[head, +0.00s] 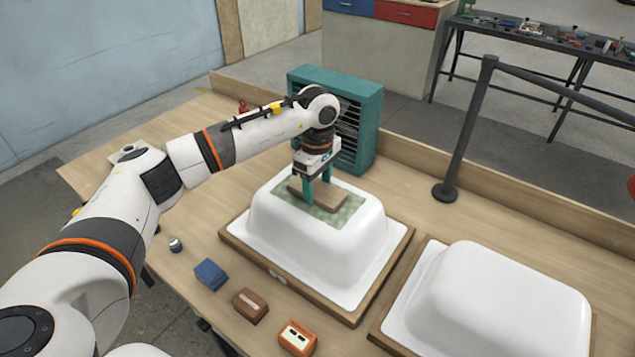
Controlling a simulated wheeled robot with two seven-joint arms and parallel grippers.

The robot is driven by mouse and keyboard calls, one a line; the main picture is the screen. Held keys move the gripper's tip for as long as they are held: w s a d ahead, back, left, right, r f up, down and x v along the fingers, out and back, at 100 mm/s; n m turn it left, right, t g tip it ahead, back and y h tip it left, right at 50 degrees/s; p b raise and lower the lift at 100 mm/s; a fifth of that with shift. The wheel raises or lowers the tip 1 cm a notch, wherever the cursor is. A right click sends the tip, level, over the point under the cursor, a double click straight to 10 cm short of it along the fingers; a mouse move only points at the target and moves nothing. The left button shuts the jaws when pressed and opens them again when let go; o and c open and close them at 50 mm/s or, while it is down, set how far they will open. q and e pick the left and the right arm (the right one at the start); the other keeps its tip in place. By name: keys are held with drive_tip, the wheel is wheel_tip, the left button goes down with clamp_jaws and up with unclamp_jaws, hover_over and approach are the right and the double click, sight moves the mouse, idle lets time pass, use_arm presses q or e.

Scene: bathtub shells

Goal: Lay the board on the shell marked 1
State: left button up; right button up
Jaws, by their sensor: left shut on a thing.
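A brown wooden board (334,200) is at the top of the left white shell (300,238), over a green speckled patch (343,214) there. My left gripper (317,188) points down from above, its teal fingers closed on the board. The board looks flat and very low over the patch; I cannot tell whether it rests on it. A second white shell (505,300) stands at the right with a bare top. My right gripper is not in view.
A teal slatted unit (360,118) stands close behind the left shell. A blue block (210,274), a brown block (250,305), an orange box (298,337) and a small can (175,244) line the bench's front. A dark post (466,130) stands behind the right shell.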

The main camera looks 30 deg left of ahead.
sight(318, 189)
use_arm(q)
drive_tip(key=shift+s+f, duration=0.1)
drive_tip(key=shift+f, duration=0.1)
idle(0.8)
drive_tip(key=o, duration=1.6)
drive_tip(key=shift+c, duration=0.2)
drive_tip(key=shift+r, duration=0.1)
drive_tip(key=shift+r+p, duration=1.8)
drive_tip(key=shift+r, duration=1.7)
drive_tip(key=shift+f, duration=0.1)
